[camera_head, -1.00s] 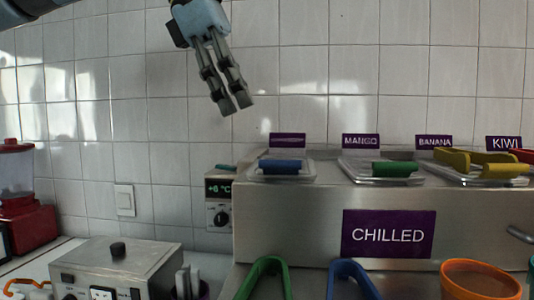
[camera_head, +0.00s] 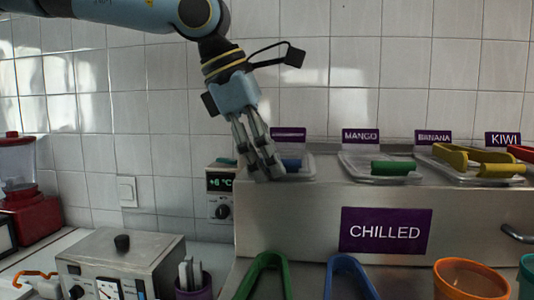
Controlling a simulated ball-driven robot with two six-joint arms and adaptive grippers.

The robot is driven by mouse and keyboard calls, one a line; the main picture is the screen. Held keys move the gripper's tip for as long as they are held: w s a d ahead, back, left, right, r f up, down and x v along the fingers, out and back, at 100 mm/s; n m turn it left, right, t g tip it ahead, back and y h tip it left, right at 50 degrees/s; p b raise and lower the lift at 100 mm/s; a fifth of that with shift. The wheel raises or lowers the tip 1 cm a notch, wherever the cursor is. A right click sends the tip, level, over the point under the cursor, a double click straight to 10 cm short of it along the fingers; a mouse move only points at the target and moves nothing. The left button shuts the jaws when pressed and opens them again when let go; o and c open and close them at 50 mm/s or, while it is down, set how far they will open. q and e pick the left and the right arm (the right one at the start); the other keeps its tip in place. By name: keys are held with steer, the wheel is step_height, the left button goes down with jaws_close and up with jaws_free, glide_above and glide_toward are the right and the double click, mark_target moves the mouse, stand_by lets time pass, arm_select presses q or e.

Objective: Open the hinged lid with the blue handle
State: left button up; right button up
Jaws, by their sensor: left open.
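The hinged lid (camera_head: 306,176) with the blue handle (camera_head: 292,165) lies flat and closed at the left end of the chilled unit's top. My left gripper (camera_head: 263,176) is at the left side of this lid, fingers pointing down, and partly covers the handle and the purple label behind. The fingers look narrowly parted, and I see nothing between them. Whether they touch the lid or the handle I cannot tell. My right gripper is not in view.
Further lids with a green handle (camera_head: 394,168) and a yellow handle (camera_head: 502,170) lie to the right, with yellow tongs (camera_head: 470,155) on the latter. The tiled wall is close behind.

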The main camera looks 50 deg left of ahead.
arm_select(q)
steer(key=shift+c, duration=0.2)
jaws_close()
stand_by(0.3)
